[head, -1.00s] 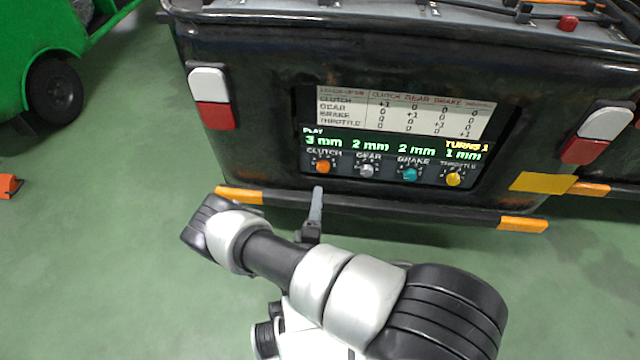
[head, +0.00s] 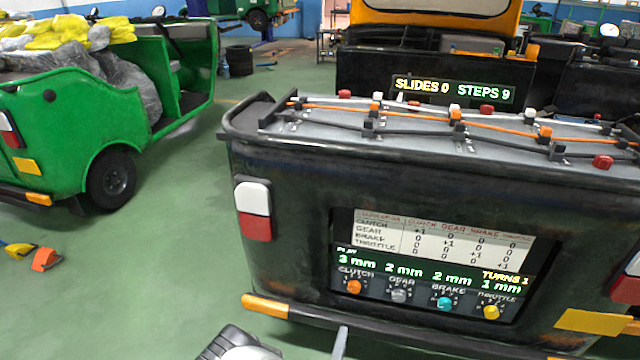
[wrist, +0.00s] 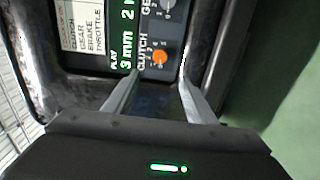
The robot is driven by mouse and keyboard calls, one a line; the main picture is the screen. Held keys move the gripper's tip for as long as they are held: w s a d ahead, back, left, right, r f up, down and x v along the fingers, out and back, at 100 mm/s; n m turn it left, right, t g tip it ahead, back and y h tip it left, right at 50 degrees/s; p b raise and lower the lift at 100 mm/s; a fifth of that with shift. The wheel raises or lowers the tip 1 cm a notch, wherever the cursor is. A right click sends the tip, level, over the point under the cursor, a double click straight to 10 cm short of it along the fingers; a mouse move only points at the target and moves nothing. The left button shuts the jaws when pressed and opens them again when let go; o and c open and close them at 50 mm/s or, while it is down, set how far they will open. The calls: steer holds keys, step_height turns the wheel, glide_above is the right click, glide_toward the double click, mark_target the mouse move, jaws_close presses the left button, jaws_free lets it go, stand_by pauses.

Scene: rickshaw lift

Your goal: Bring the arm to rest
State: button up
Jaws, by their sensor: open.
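My arm shows at the bottom edge of the head view, cut off by the frame. One finger of my gripper (head: 340,343) stands just below the rear bumper of the dark rickshaw (head: 290,210). In the wrist view my gripper (wrist: 160,88) has its two fingers spread apart with nothing between them. Beyond the fingers is the control panel (wrist: 130,35), with the orange clutch knob (wrist: 160,57) just past the fingertips. I cannot tell the exact gap to the panel.
The panel (head: 430,265) has orange, grey, teal and yellow knobs. Cables and rods cross the rickshaw's top (head: 430,130). A sign (head: 453,90) reads SLIDES 0, STEPS 9. A green rickshaw (head: 60,120) stands at the left. Green floor (head: 150,250) lies open between.

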steer(key=w+a+r+m+g+y, duration=0.1)
steer(key=w+a+r+m+g, duration=0.25)
steer(key=w, duration=0.25)
steer(key=w+a+r+m+g+y, duration=0.1)
steer(key=w+a+r+m+g, duration=0.1)
steer(key=w+a+r+m, duration=0.35)
step_height(320, 180, up, 20)
steer(key=w+a+m+g+y, duration=0.2)
steer(key=g+y, duration=0.1)
steer(key=y, duration=0.1)
steer(key=s+d+r+m+g+y, duration=0.1)
steer(key=s+d+r, duration=0.2)
steer(key=s+r, duration=0.3)
steer(key=s+d+r+y, duration=0.1)
steer(key=s+d+r, duration=0.2)
steer(key=r, duration=0.6)
steer(key=s+d+r+m+g+h, duration=0.1)
steer(key=s+d+r, duration=0.1)
steer(key=s+d, duration=0.35)
steer(key=s+d+r+m+h, duration=0.1)
steer(key=s+d+r, duration=0.1)
steer(key=s, duration=0.7)
steer(key=s+d+r+m+g, duration=0.1)
steer(key=s+d+r, duration=0.15)
steer(key=s, duration=0.45)
step_height(320, 180, up, 24)
steer(key=p, duration=2.5)
steer(key=shift+d+r+n, duration=0.15)
steer(key=shift+d+n, duration=0.1)
steer(key=shift+n, duration=0.05)
